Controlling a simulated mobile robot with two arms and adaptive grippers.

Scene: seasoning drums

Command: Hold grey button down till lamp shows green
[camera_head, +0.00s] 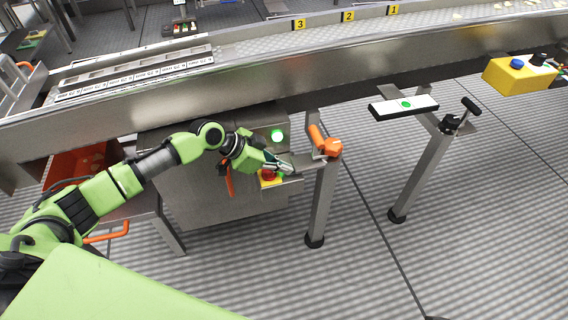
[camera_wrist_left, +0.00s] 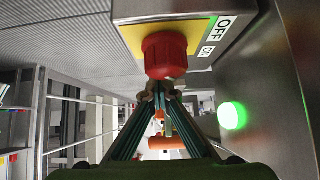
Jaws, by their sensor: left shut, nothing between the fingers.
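A round lamp on the steel cabinet glows green in the head view (camera_head: 277,135) and in the left wrist view (camera_wrist_left: 232,116). My left gripper (camera_head: 287,168) is shut and empty below the lamp, at a small control box with a yellow face (camera_head: 270,183). In the left wrist view its fingertips (camera_wrist_left: 160,92) meet just below a red mushroom button (camera_wrist_left: 165,55) on that box; I cannot tell whether they touch it. The box face has OFF and ON labels. I cannot make out a grey button; the fingertips may hide it. My right gripper is not in view.
An orange lever (camera_head: 326,143) stands on a post just right of the gripper. The steel conveyor (camera_head: 200,98) runs above the cabinet (camera_head: 215,205). A yellow box with a blue button (camera_head: 521,75) is at the far right. Floor to the lower right is clear.

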